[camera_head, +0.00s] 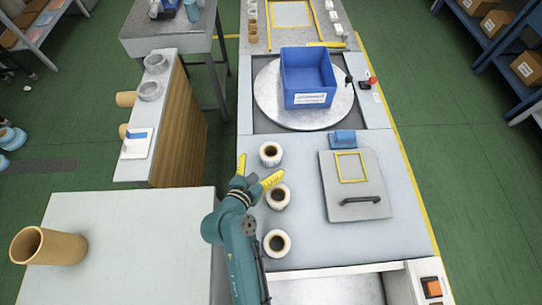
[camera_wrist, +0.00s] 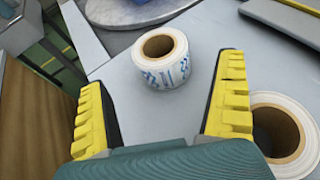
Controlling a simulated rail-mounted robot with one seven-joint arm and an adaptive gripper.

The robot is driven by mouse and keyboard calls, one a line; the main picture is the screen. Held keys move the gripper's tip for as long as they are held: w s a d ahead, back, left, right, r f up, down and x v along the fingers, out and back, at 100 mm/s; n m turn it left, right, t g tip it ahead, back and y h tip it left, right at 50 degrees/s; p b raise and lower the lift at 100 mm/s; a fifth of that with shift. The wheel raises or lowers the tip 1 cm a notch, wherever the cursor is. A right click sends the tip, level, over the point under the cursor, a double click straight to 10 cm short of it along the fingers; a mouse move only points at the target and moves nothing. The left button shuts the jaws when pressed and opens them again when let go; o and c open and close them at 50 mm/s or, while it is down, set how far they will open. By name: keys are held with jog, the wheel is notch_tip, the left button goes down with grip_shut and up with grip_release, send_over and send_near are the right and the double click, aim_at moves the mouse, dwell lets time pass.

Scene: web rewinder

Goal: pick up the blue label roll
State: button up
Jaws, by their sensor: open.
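The blue label roll (camera_wrist: 176,72) is a white roll with blue print and a brown core. It stands upright on the grey bench top, and it is the farthest of three rolls in the head view (camera_head: 271,160). My gripper (camera_head: 257,171) is open and empty, just short of this roll. In the wrist view my gripper (camera_wrist: 165,85) has its yellow fingers spread wide, with the roll ahead between them and apart from both. A second roll (camera_head: 278,204) stands beside the right finger, also seen in the wrist view (camera_wrist: 293,158).
A third roll (camera_head: 277,250) stands nearer on the bench. A grey plate with a dark handle (camera_head: 360,200) lies to the right. Behind is a round turntable (camera_head: 275,110) bearing a blue bin (camera_head: 308,70). A wood-sided shelf (camera_head: 178,130) stands left.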

jog(key=b+x, duration=0.2)
jog(key=x, duration=0.5)
jog(key=shift+b, duration=0.3)
jog(key=c, duration=1.3)
